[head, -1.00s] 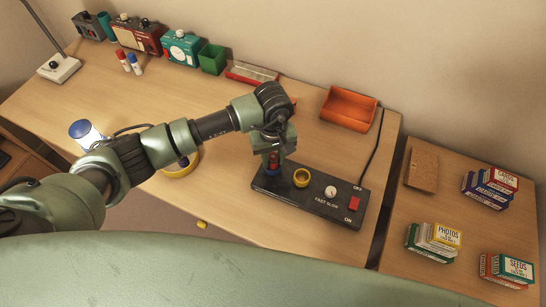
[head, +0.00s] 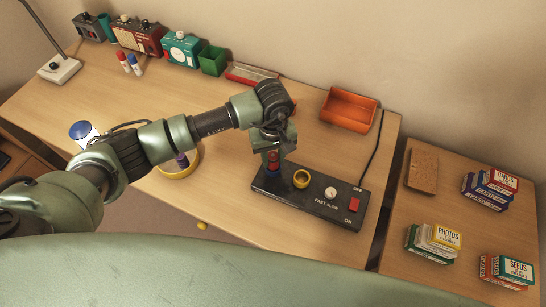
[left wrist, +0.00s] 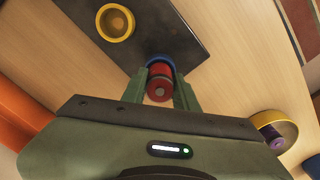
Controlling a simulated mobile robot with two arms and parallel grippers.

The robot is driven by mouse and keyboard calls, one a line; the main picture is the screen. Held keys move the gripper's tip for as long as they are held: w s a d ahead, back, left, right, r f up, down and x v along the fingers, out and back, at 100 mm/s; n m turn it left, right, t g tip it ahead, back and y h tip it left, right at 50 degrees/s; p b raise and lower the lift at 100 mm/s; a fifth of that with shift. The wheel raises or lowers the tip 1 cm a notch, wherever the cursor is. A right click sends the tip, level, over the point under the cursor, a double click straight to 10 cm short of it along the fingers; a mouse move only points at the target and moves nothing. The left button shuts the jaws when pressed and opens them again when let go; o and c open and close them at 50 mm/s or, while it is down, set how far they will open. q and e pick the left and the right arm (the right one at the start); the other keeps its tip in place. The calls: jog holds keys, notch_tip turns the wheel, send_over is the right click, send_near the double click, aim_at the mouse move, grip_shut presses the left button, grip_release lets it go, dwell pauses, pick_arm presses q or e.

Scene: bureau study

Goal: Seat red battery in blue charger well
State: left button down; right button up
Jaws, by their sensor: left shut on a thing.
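The black charger base (head: 322,207) lies at the desk's front right, with a blue well (head: 270,173) at its left end and a yellow well (head: 301,179) beside it. My left gripper (head: 271,158) is above the blue well, shut on the red battery (head: 273,156). In the left wrist view the red battery (left wrist: 160,86) stands between the fingers, its far end at the blue ring (left wrist: 160,62). The battery looks upright and in line with the well; how deep it sits is hidden. My right gripper is not in view.
A yellow dish (head: 192,168) with a purple battery (head: 182,161) lies left of the charger, partly behind my arm. The charger has a dial (head: 330,193) and red switch (head: 353,204). An orange tray (head: 348,110) stands behind.

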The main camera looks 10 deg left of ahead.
pick_arm(q)
jog(key=shift+b, duration=0.4)
dwell(0.6)
jog(key=shift+f+b, duration=0.85)
dwell(0.3)
jog(key=shift+r, duration=0.2)
jog(key=shift+r+p, duration=0.3)
jog(key=shift+r, duration=0.4)
jog(key=shift+b, duration=0.35)
dwell(0.7)
jog(key=shift+f+b, duration=0.9)
jog(key=shift+b, duration=0.05)
jog(key=c, duration=1.4)
grip_release()
jog(key=shift+o, duration=0.2)
